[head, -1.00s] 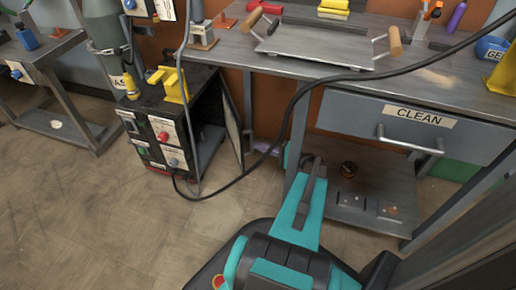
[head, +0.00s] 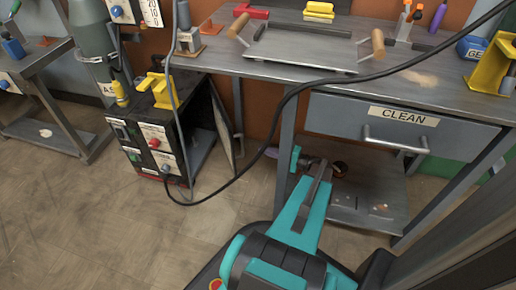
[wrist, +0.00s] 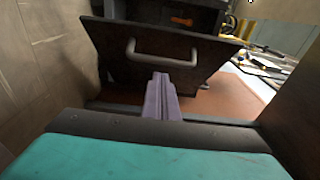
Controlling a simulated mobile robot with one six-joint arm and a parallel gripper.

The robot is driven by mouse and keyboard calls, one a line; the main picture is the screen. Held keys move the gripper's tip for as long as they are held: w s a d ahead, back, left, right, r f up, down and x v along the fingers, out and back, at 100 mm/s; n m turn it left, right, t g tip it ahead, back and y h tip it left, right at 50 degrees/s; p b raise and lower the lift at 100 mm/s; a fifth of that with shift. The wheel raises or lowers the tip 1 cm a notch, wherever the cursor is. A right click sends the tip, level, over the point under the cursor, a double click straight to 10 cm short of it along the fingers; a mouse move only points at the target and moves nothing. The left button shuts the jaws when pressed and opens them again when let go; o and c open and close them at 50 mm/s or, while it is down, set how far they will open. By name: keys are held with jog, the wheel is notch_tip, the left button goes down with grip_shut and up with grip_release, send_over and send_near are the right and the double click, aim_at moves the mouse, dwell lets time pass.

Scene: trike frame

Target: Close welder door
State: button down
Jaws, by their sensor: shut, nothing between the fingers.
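The welder (head: 152,128) is a black box with a yellow handle on top, standing left of the bench in the head view. Its door (head: 223,125) hangs open on the right side. In the wrist view the door (wrist: 105,58) is a dark tilted panel with a grey U-shaped handle (wrist: 160,58). Behind it is the dark interior with an orange item (wrist: 181,21). My gripper (wrist: 161,76) is shut and empty, its pale purple fingers pointing at the panel just below the handle. Contact cannot be told. In the head view the fingers (head: 271,153) are right of the door, apart from it.
A steel bench with a CLEAN drawer (head: 400,122) and a lower shelf (head: 375,205) stands right of the welder, close to my arm. A black cable (head: 277,118) sags between bench and welder. A grey cart (head: 55,110) is at left. The floor in front is clear.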

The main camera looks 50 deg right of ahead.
jog(key=s+p, duration=0.2)
jog(key=s, duration=0.5)
jog(key=shift+s, duration=0.2)
jog(key=shift+d, duration=0.1)
